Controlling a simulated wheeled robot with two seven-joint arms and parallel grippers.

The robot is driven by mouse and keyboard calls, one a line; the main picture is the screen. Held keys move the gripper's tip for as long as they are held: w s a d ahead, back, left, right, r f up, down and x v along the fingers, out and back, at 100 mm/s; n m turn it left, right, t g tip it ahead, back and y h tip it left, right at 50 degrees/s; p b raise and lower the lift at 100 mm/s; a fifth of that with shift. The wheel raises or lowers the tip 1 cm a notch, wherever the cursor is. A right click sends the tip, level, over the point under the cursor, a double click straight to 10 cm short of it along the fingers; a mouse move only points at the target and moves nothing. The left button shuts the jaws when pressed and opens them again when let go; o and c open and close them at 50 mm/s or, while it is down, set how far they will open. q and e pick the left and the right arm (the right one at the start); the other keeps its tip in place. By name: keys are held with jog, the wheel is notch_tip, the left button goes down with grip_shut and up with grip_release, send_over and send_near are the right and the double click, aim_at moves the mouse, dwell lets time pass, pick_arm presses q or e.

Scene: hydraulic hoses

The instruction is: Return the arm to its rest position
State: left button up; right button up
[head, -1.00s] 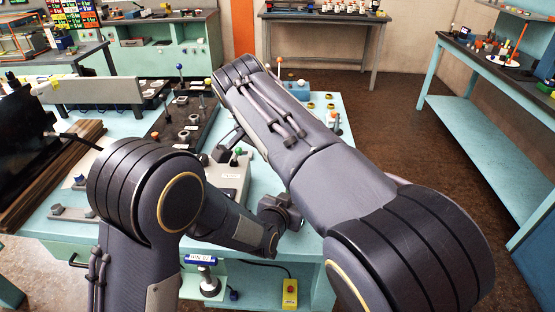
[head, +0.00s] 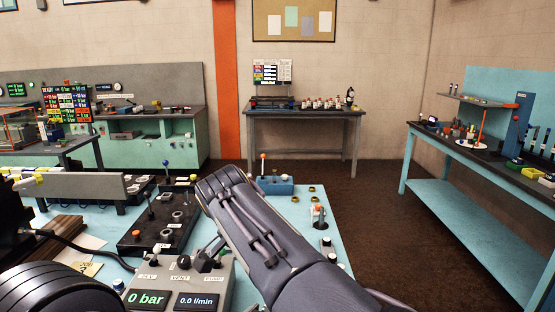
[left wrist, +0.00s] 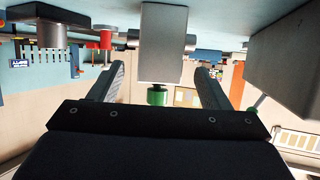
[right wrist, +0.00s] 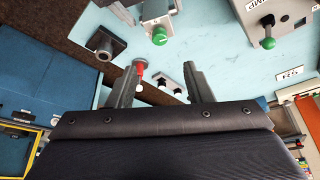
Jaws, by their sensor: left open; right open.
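In the head view my right arm (head: 260,235) reaches from the bottom right over the light-blue bench. Its gripper is hidden from that view. In the right wrist view my right gripper (right wrist: 163,72) is open with nothing between its fingers; a red-topped part and small white-tipped parts lie beyond. Only a dark rounded part of my left arm (head: 60,290) shows at the head view's lower left. In the left wrist view my left gripper (left wrist: 162,75) is open; a grey block (left wrist: 163,40) with a green knob (left wrist: 157,95) appears beyond the fingers, and contact cannot be told.
A grey panel (head: 195,278) reading "0 bar" and "0.0 l/min" stands on the bench beside my right arm. A black valve plate (head: 155,230) lies behind it. A dark-topped table (head: 305,112) stands at the back wall, a blue-framed workbench (head: 480,215) at right. Brown floor between is clear.

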pick_arm(q)
jog(key=v, duration=0.5)
pick_arm(e)
jog(key=s+d+f+n+g+y, duration=0.1)
jog(key=s+d+f+y, duration=0.15)
jog(key=d, duration=0.75)
jog(key=s+d+f+n+g+y, duration=0.1)
jog(key=s+d+f+y, duration=0.2)
jog(key=d, duration=0.6)
pick_arm(q)
jog(key=s+a+r+n+g, duration=0.1)
jog(key=s+a+n+g, duration=0.2)
jog(key=s+a, duration=0.5)
jog(key=s+a+r+n+g+y, duration=0.1)
jog(key=s+a+r+n+g, duration=0.1)
jog(key=s+a, duration=0.7)
jog(key=s+n+g, duration=0.1)
jog(key=s+g, duration=0.1)
jog(key=s, duration=0.2)
jog(key=shift+s, duration=0.25)
pick_arm(e)
jog(key=s+d+f+n+t, duration=0.2)
jog(key=s, duration=0.8)
jog(key=s+d+f+n+t+y, duration=0.1)
jog(key=s+d+f+t, duration=0.1)
jog(key=s, duration=0.8)
jog(key=shift+d+f+n, duration=0.4)
jog(key=shift+d+f, duration=0.05)
jog(key=shift+f, duration=0.4)
